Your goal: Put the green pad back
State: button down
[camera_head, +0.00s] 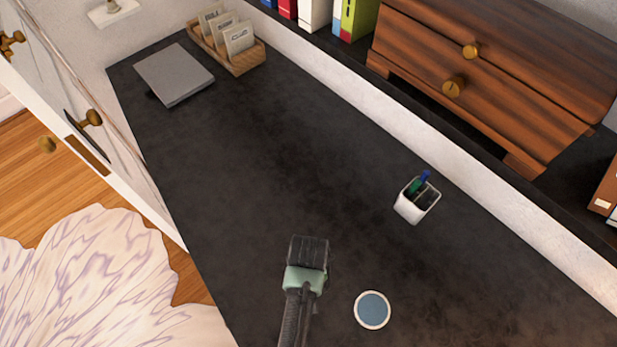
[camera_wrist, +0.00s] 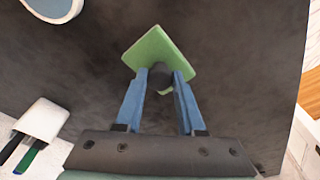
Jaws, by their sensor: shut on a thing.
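The green pad (camera_wrist: 165,48) shows in the wrist view as a flat green square with a dark round part at its near side, between my fingertips. My gripper (camera_wrist: 160,78) has its two blue fingers shut on it. The pad is over the dark counter (camera_wrist: 235,70); I cannot tell whether it touches the surface. In the head view my gripper (camera_head: 308,248) is over the front middle of the dark counter (camera_head: 270,150), and the pad is hidden behind it.
A round blue-topped disc with a pale rim (camera_head: 373,309) lies right of my gripper. A white pen cup (camera_head: 413,208) stands further right. A grey flat box (camera_head: 174,76) and a wooden card tray (camera_head: 243,65) are at the far left. The counter's middle is clear.

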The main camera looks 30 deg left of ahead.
jog(key=shift+w+f, duration=0.1)
jog(key=shift+f, duration=2.05)
jog(key=shift+f, duration=0.15)
jog(key=c, duration=0.5)
grip_release()
jog(key=r, duration=0.4)
jog(key=s+r, duration=0.1)
jog(key=r, duration=0.7)
jog(key=shift+s+d+r, duration=0.15)
jog(key=shift+s+d, duration=0.2)
